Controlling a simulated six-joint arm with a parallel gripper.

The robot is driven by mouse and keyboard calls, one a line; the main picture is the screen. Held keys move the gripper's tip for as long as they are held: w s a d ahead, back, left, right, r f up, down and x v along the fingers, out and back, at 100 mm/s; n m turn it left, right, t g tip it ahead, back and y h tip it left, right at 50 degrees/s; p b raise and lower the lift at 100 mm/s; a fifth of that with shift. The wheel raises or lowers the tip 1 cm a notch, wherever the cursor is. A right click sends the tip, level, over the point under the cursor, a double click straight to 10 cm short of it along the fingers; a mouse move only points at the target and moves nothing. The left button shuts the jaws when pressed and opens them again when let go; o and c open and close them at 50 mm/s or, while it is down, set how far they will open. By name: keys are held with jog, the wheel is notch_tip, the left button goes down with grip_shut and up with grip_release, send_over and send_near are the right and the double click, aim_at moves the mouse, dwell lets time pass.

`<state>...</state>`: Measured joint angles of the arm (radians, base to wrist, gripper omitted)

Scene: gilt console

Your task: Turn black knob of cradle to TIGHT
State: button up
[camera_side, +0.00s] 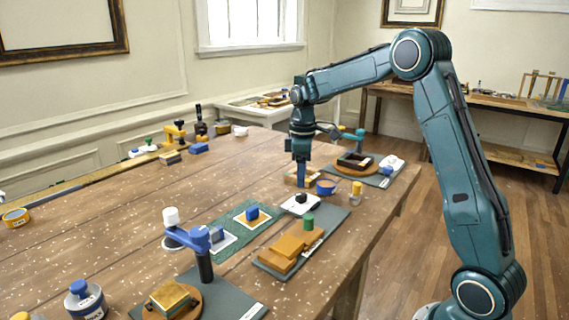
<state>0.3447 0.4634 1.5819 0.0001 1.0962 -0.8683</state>
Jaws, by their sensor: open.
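A small black knob (301,198) sits on a white base (291,208) near the middle of the table. I cannot read any TIGHT marking at this size. The cradle may be the grey board (332,222) carrying orange-tan blocks (290,246) and a green knob (308,223); I cannot tell exactly where it ends. My gripper (301,184) points straight down just above the black knob. It is open, with its fingers seen nearly edge-on. Whether the fingertips touch the knob or stay slightly apart is not clear.
A blue cup (326,187) and a yellow bottle (357,189) stand close on the right. A green mat (250,232) with blue-topped pieces lies left. A blue clamp-like arm (194,238) stands front left. A round wooden fixture (342,172) is behind. The table's left middle is clear.

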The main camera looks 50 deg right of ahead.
aim_at(301, 194)
jog(key=shift+f, duration=2.8)
jog(key=c, duration=1)
